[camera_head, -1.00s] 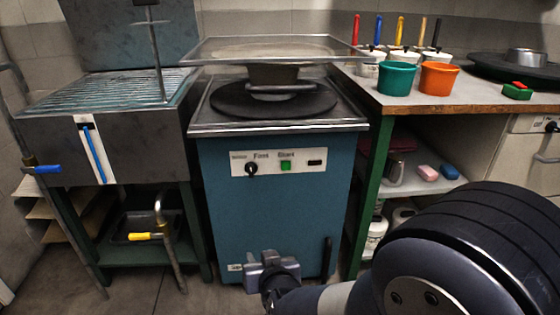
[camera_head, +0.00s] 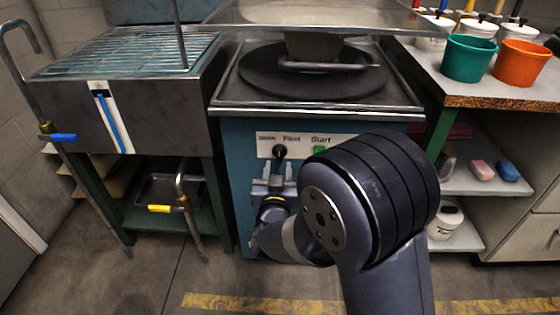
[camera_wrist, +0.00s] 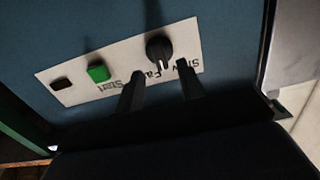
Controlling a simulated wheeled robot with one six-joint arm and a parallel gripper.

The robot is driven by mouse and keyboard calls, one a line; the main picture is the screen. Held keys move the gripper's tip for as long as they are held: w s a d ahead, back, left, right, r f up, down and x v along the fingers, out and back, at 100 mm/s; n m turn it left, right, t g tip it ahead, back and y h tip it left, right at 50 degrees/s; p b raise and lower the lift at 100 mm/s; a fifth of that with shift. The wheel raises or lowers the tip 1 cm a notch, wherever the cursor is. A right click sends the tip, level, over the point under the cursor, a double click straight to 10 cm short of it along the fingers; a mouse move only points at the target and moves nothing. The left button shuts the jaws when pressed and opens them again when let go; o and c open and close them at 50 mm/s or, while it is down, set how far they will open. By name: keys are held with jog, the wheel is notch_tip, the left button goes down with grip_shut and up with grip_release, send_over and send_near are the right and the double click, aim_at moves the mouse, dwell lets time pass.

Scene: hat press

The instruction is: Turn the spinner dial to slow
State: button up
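The spinner dial (camera_head: 279,151) is a small black knob on the white label strip of the blue spinner cabinet (camera_head: 240,150), under the words Slow and Fast. In the wrist view, which is upside down, the dial (camera_wrist: 159,48) lies just beyond my fingertips. Its ridge seems to point toward the gap between the two words; its exact setting is hard to tell. My gripper (camera_head: 275,166) is just below the dial in the head view. In the wrist view my gripper (camera_wrist: 161,84) is open, its two dark fingers apart with nothing between them.
The green Start button (camera_head: 319,151) is right of the dial, also visible in the wrist view (camera_wrist: 98,73). A round black platter (camera_head: 312,72) sits on top of the cabinet. A steel sink (camera_head: 160,110) stands left; a bench (camera_head: 490,95) with teal and orange cups stands right.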

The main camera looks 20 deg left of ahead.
aim_at(279, 156)
jog(key=shift+b+x, duration=0.3)
jog(key=shift+x, duration=1.8)
jog(key=shift+c, duration=0.3)
grip_shut()
